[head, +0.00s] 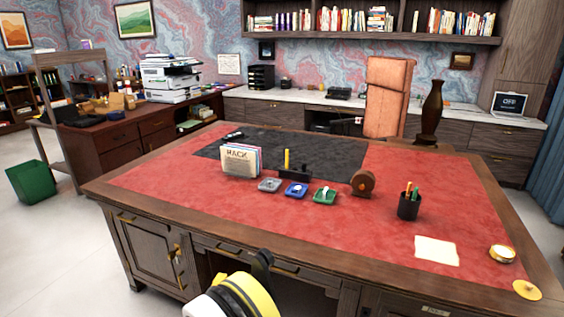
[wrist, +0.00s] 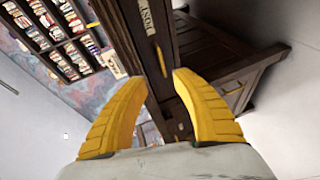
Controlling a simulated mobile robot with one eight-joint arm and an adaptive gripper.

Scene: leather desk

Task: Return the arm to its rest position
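My arm (head: 240,297), white, yellow and black, shows at the bottom of the head view, in front of the desk's front side. My gripper (wrist: 150,82) shows in the wrist view with its two yellow fingers spread apart and nothing between them. The wrist view is tilted, and past the fingers it shows dark wooden furniture (wrist: 215,48) with a yellow handle. My fingertips cannot be made out in the head view.
The desk (head: 145,207) has a red leather top holding a book rack (head: 241,161), small coloured dishes (head: 296,190), a pen cup (head: 409,205) and paper (head: 436,250). A leather chair (head: 387,97) stands behind it. Floor is open at left, near a green bin (head: 31,181).

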